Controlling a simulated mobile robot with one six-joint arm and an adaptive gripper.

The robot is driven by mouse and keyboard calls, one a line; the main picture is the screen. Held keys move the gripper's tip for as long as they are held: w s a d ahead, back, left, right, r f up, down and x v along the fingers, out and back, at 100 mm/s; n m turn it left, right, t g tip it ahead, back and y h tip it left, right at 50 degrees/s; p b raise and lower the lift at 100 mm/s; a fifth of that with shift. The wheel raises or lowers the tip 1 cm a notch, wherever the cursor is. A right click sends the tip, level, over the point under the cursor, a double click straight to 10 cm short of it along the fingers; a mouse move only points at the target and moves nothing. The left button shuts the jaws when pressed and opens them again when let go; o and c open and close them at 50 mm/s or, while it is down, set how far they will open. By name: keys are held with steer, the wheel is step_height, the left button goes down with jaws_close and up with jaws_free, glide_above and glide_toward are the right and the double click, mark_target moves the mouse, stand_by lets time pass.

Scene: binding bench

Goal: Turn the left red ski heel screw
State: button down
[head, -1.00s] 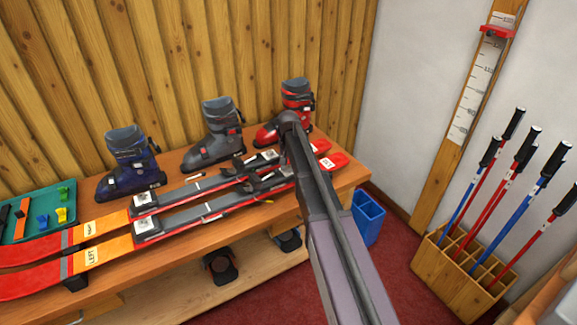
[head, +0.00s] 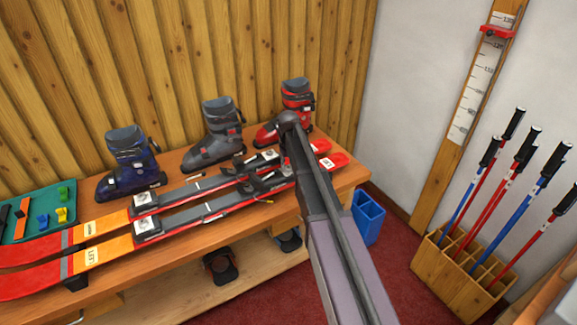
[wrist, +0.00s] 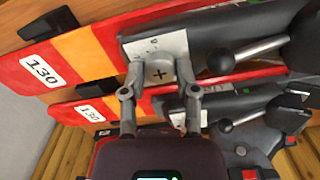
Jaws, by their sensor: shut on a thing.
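The left red ski (head: 60,277) lies on the bench nearest its front edge, with an orange band marked LEFT. In the wrist view its tail (wrist: 70,62) carries a 130 label, and its dark heel binding (wrist: 210,38) has a pale scale plate. The grey heel screw (wrist: 159,72), with a cross slot, sits at the end of that binding. My gripper (wrist: 159,79) is shut on this screw, one finger on each side. In the head view my arm runs to the tail end of the skis and the fingertips are hard to make out.
The right ski (head: 95,227) lies close behind. Three boots stand along the wall: blue (head: 130,165), grey (head: 215,135) and red (head: 296,108). A green tray (head: 40,232) is at the left. A pole rack (head: 462,285) and blue bin (head: 367,217) stand on the floor.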

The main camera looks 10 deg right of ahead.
mark_target(288, 166)
steer(key=shift+c, duration=1.8)
jaws_free()
steer(key=shift+m, duration=0.4)
steer(key=m, duration=0.5)
steer(key=shift+m, duration=0.3)
steer(key=m, duration=0.5)
steer(key=shift+m, duration=0.3)
step_height(288, 166, up, 14)
steer(key=p, duration=1.4)
steer(key=s+a+r+n+p, duration=0.1)
steer(key=s+r+n+p, duration=0.1)
steer(key=s, duration=1)
steer(key=s+r+n+p, duration=0.3)
steer(key=s+n, duration=0.4)
steer(key=s, duration=0.5)
steer(key=shift+a+r+p, duration=0.3)
steer(key=shift+a+p, duration=0.1)
